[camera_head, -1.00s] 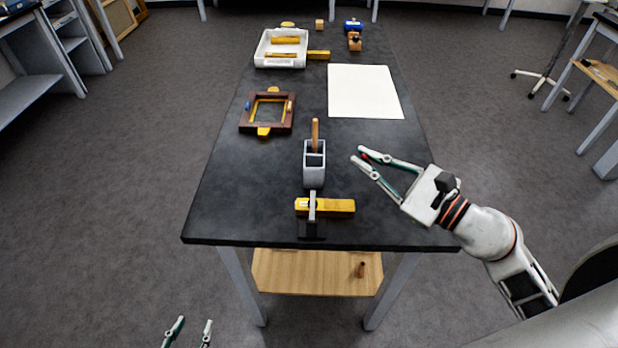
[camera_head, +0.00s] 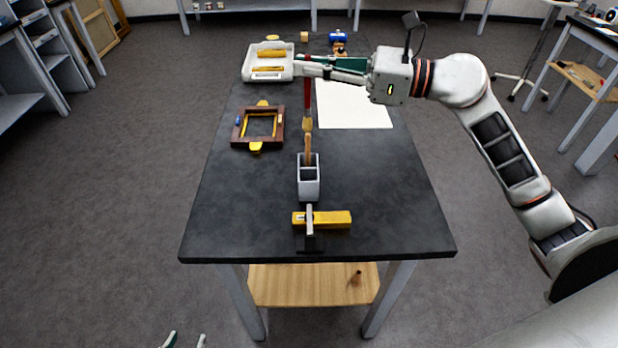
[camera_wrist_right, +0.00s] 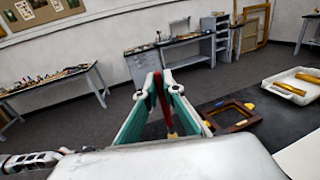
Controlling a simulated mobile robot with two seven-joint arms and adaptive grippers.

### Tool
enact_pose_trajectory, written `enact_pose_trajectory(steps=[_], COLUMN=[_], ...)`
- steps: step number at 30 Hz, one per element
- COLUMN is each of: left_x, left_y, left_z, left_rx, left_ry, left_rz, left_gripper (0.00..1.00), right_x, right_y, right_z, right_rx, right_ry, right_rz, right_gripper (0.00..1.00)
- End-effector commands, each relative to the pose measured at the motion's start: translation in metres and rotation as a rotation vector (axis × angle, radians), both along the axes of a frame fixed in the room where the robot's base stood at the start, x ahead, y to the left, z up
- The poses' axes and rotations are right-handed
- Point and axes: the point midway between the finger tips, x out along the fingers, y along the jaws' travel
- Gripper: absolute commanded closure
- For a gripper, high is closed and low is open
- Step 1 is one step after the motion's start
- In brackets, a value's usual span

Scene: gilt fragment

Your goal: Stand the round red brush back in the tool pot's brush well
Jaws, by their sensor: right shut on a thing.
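The round red brush (camera_head: 307,97) hangs roughly upright from my right gripper (camera_head: 304,67), red handle up and yellowish end down. My right gripper is shut on its handle; the brush also shows between the fingers in the right wrist view (camera_wrist_right: 161,98). The grey tool pot (camera_head: 309,190) stands upright on the black table, with open compartments in its top. A wooden-handled tool (camera_head: 308,150) stands in its rear part. The brush's lower end appears just above that handle; I cannot tell whether they touch. My left gripper (camera_head: 184,341) is open and empty at the bottom edge, partly cut off.
A yellow bar with a grey clamp-like piece (camera_head: 330,219) lies before the pot on the black table (camera_head: 385,190). A brown frame (camera_head: 235,137) lies left, a white sheet (camera_head: 360,112) behind right, a white tray (camera_head: 250,75) far left. Table right of the pot is clear.

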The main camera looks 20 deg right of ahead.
Motion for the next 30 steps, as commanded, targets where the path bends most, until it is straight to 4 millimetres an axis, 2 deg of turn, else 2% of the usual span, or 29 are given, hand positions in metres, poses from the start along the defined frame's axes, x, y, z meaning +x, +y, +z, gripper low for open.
enact_pose_trajectory(steps=[15, 19, 25, 30], left_x=[0.000, -0.001, -0.001, -0.001], left_y=[0.000, 0.000, 0.000, 0.000], left_z=[-0.003, -0.004, -0.004, -0.006], left_rx=[0.000, 0.000, 0.001, 0.001], left_ry=[0.001, 0.001, 0.002, 0.002], left_rz=[0.000, 0.000, 0.000, 0.000], left_gripper=[0.60, 0.60, 0.60, 0.60], right_x=[0.000, 0.000, 0.000, 0.000], right_y=[0.000, 0.000, 0.000, 0.000], right_z=[-0.122, -0.142, -0.156, -0.181], right_rx=[0.005, 0.002, 0.002, 0.003], right_ry=[0.008, 0.002, 0.003, 0.003], right_rz=[-0.001, -0.002, -0.001, -0.002], right_gripper=[1.00, 1.00, 1.00, 1.00])
